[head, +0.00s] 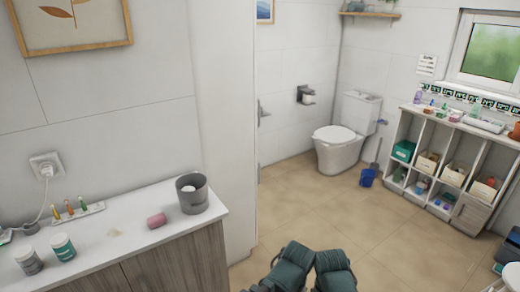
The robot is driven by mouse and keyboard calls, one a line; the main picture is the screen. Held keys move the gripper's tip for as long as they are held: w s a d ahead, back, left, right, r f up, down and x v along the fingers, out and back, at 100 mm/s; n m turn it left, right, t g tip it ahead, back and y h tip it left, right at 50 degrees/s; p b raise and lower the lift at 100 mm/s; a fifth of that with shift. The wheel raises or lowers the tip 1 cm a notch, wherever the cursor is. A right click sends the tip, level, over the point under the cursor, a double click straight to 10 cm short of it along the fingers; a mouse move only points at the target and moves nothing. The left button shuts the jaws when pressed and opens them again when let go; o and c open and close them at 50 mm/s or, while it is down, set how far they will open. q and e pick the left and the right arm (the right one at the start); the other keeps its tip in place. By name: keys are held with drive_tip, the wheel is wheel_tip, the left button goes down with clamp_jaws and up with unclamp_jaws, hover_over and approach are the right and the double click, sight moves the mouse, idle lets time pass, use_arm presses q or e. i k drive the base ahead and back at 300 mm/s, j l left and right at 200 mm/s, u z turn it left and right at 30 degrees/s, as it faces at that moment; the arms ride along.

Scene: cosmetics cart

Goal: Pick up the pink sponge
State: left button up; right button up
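A small pink rounded piece, which looks like the pink sponge (156,220), lies on the white counter (130,236) at the left of the head view. It is to the left of a grey bin-like cup (192,206) and apart from it. Two dark teal parts of my arms show at the bottom middle, side by side, well to the right of the counter. No fingertips of either gripper can be made out. Nothing hides the sponge.
Two lidded jars (63,247) stand at the counter's front left, and a tray with small bottles (78,215) lies behind them. A shelf unit (455,135) with boxes and bottles stands at the right. A toilet (345,135) is at the back.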

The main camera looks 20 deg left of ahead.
sight(158, 220)
drive_tip(key=u, duration=1.45)
